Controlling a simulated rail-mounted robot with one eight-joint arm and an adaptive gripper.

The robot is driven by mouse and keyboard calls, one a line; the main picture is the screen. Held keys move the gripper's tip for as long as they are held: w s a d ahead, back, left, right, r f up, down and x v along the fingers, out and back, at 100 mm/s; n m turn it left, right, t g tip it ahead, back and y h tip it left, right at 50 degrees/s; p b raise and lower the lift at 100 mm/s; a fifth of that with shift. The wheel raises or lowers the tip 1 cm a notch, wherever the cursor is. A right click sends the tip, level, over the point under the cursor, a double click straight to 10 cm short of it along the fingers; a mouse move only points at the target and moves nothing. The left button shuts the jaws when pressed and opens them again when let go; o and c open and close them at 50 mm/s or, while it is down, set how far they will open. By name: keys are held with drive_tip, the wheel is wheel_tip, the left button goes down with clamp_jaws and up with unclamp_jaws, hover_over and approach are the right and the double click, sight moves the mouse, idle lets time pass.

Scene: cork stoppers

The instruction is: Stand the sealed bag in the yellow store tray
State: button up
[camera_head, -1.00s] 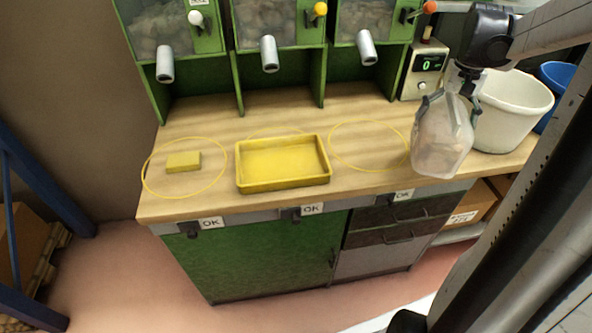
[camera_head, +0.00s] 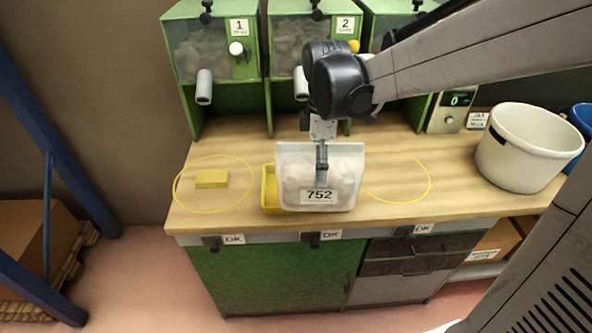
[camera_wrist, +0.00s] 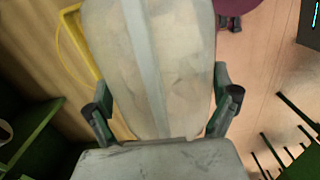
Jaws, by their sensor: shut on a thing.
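The sealed bag (camera_head: 345,180) is clear plastic with pale contents and a label reading 752. It hangs upright from my gripper (camera_head: 321,165), which is shut on it. In the head view the bag is in front of the yellow store tray (camera_head: 270,189) and hides most of it; only the tray's left part shows. I cannot tell whether the bag's bottom touches the tray. In the wrist view the bag (camera_wrist: 185,60) lies between my gripper's fingers (camera_wrist: 165,105), with a yellow tray edge (camera_wrist: 72,50) to its left.
A yellow block (camera_head: 212,179) lies in a yellow ring at the left of the bench (camera_head: 440,165). Another ring (camera_head: 400,198) right of the bag is empty. A white bucket (camera_head: 527,150) stands at the right. Green dispensers (camera_head: 215,50) line the back.

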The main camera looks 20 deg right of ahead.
drive_tip(key=shift+s+a+n, duration=0.1)
drive_tip(key=shift+a+n, duration=0.2)
drive_tip(key=shift+a, duration=0.15)
drive_tip(key=shift+w+a, duration=0.1)
drive_tip(key=shift+w, duration=0.1)
drive_tip(key=w+d+f+p, duration=0.1)
drive_tip(key=w+f, duration=1)
drive_tip(key=shift+d, duration=0.25)
drive_tip(key=shift+f, duration=0.1)
drive_tip(key=o, duration=1.1)
